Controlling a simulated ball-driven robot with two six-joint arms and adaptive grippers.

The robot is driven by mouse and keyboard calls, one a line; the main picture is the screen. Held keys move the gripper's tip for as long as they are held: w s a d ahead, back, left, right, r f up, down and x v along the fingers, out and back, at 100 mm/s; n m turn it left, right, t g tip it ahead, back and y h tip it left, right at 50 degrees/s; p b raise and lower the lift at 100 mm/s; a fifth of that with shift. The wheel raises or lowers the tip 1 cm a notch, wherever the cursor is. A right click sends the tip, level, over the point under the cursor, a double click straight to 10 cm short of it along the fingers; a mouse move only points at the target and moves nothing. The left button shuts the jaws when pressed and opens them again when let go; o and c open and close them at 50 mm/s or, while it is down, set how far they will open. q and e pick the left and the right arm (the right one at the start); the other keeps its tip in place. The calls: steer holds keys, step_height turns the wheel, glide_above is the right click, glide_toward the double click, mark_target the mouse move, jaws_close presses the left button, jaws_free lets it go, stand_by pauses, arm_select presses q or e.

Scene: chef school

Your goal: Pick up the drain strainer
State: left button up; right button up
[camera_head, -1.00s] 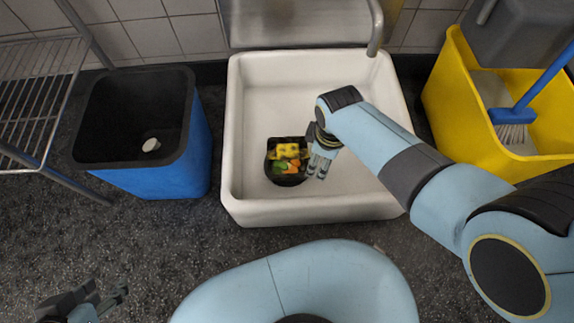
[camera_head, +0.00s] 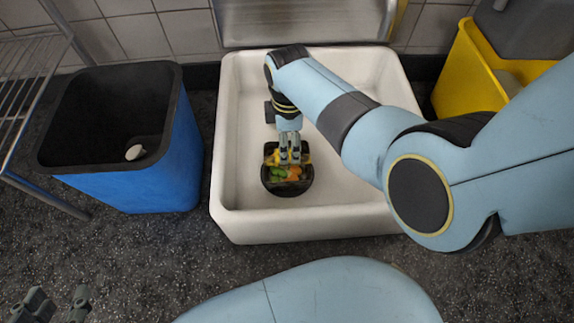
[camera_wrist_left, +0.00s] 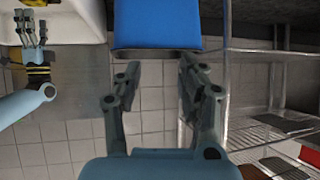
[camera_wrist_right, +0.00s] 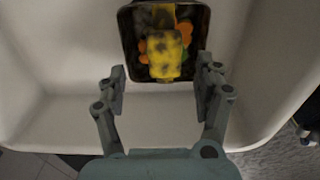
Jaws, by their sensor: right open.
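The drain strainer (camera_head: 288,187) is a small black basket holding food scraps, in the white floor sink. In the right wrist view the strainer (camera_wrist_right: 128,62) looks square, with a yellow sponge-like piece and orange and green bits inside. My right gripper (camera_head: 290,162) points down over the strainer's far part; in its wrist view its open fingers (camera_wrist_right: 160,92) stand apart at the strainer's near side, with nothing between them. Contact with the rim cannot be told. My left gripper (camera_head: 58,303) is low at the left, away from the sink; its fingers (camera_wrist_left: 155,85) are apart and empty.
The white sink (camera_head: 225,185) has raised walls around the strainer. A blue bin (camera_head: 175,150) with a small pale object (camera_head: 134,152) inside stands left of it. A wire rack (camera_head: 30,75) is at far left, a yellow bucket (camera_head: 465,75) at right.

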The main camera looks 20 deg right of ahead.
arm_select(q)
steer(key=shift+s, duration=0.1)
arm_select(e)
steer(key=shift+f, duration=0.25)
steer(key=shift+s+a+f+b, duration=0.15)
steer(key=shift+f+b, duration=0.65)
arm_select(q)
steer(key=w+d+r+m+t+h+b, duration=0.1)
steer(key=w+d+r+t+h, duration=0.1)
steer(key=w+r+t, duration=0.75)
arm_select(e)
steer(key=shift+s+a+f, duration=0.1)
steer(key=shift+f, duration=0.45)
step_height(320, 180, down, 2)
steer(key=shift+f+b, duration=0.15)
steer(key=shift+b, duration=0.95)
steer(key=c, duration=1.4)
arm_select(q)
step_height(320, 180, up, 17)
steer(key=w+d+m+t+h, duration=0.1)
steer(key=m+t+h, duration=0.1)
steer(key=t+h, duration=0.1)
steer(key=shift+w+r+m+t, duration=0.2)
steer(key=shift+m+t, duration=0.2)
steer(key=shift+t, duration=0.25)
steer(key=shift+d, duration=0.1)
